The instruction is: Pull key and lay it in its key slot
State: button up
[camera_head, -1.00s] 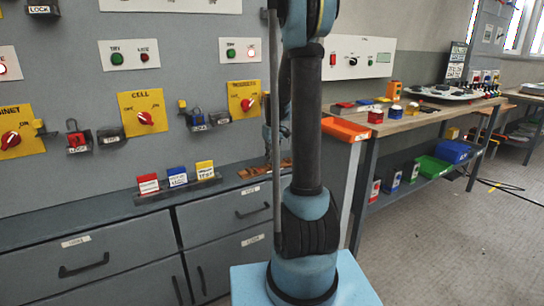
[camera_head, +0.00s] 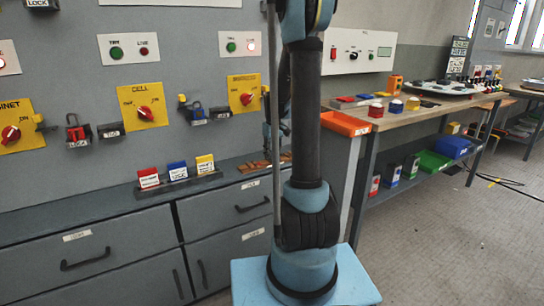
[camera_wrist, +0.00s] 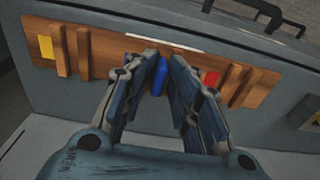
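In the wrist view my gripper (camera_wrist: 162,62) has its two fingers close together around a narrow, upright blue key (camera_wrist: 158,76). The key is between the fingertips, in front of the middle of the wooden key rack (camera_wrist: 120,50). The rack has pairs of upright wooden strips, a yellow patch (camera_wrist: 46,47) at left and a red patch (camera_wrist: 210,78) at right. The fingers hide the middle strips, so I cannot tell whether the key touches the rack. In the head view the rack (camera_head: 255,167) lies on the grey ledge; my arm hides most of my gripper.
Red, blue and yellow blocks (camera_head: 178,172) stand on the ledge left of the rack. The wall panel above carries yellow switch plates (camera_head: 142,104) and hanging locks (camera_head: 76,131). A workbench (camera_head: 425,118) with an orange tray (camera_head: 345,124) is at right.

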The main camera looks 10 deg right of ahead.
jog(key=shift+r, duration=0.1)
dwell(0.3)
notch_tip(320, 180, up, 12)
jog(key=shift+s+d+f, duration=0.15)
jog(key=shift+s+f, duration=0.05)
jog(key=shift+s, duration=0.05)
dwell(0.3)
dwell(0.4)
jog(key=s+a+m, duration=0.2)
jog(key=s, duration=1.9)
jog(key=s+f+m+t, duration=0.1)
jog(key=s+f, duration=0.9)
jog(key=s, duration=0.5)
jog(key=shift+a+f+m+t, duration=0.2)
jog(key=shift+f+m+t, duration=0.1)
jog(key=shift+m, duration=0.1)
